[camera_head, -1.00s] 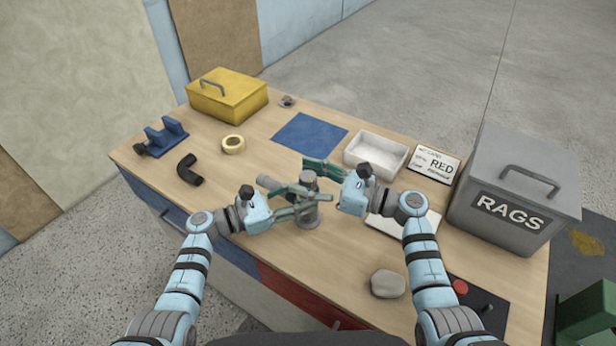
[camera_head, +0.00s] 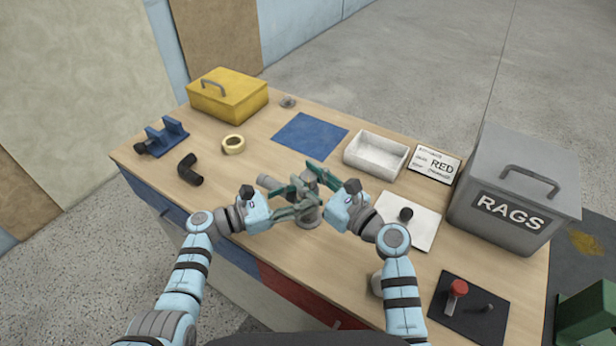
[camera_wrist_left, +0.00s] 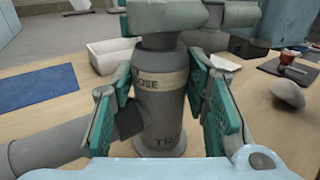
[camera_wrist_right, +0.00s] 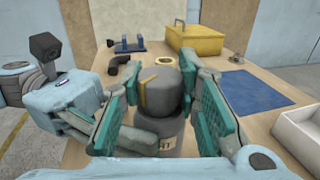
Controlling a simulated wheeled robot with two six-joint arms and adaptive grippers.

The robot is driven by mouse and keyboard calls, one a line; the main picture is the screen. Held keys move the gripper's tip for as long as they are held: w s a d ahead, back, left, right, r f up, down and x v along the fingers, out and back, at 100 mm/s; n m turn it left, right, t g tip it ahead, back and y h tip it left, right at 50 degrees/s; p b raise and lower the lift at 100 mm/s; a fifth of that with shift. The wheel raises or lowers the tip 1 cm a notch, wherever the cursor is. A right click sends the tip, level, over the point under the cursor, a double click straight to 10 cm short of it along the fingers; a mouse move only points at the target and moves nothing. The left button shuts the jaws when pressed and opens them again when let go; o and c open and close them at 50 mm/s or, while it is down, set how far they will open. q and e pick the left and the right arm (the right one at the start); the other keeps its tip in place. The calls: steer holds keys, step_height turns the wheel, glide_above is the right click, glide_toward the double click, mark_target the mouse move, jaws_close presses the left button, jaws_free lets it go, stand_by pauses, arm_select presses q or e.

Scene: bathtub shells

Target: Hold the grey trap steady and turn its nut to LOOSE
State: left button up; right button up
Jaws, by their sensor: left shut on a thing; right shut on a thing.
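The grey trap (camera_head: 310,215) stands upright on the wooden bench, its side pipe pointing up and left. My left gripper (camera_head: 303,203) is shut on the trap's body from the left. In the left wrist view the body (camera_wrist_left: 160,112) sits between the green finger pads, below a pale band whose visible letters read "OSE". My right gripper (camera_head: 313,177) is shut on the grey nut at the top. In the right wrist view the nut (camera_wrist_right: 162,90), with a yellow mark on its side, sits between the pads. The nut is mostly hidden in the head view.
A blue mat (camera_head: 310,134), tape roll (camera_head: 233,144), black elbow (camera_head: 190,170) and yellow box (camera_head: 228,97) lie farther back.

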steer(key=o, duration=1.2)
steer(key=v, duration=1.2)
steer(key=shift+d, duration=0.1)
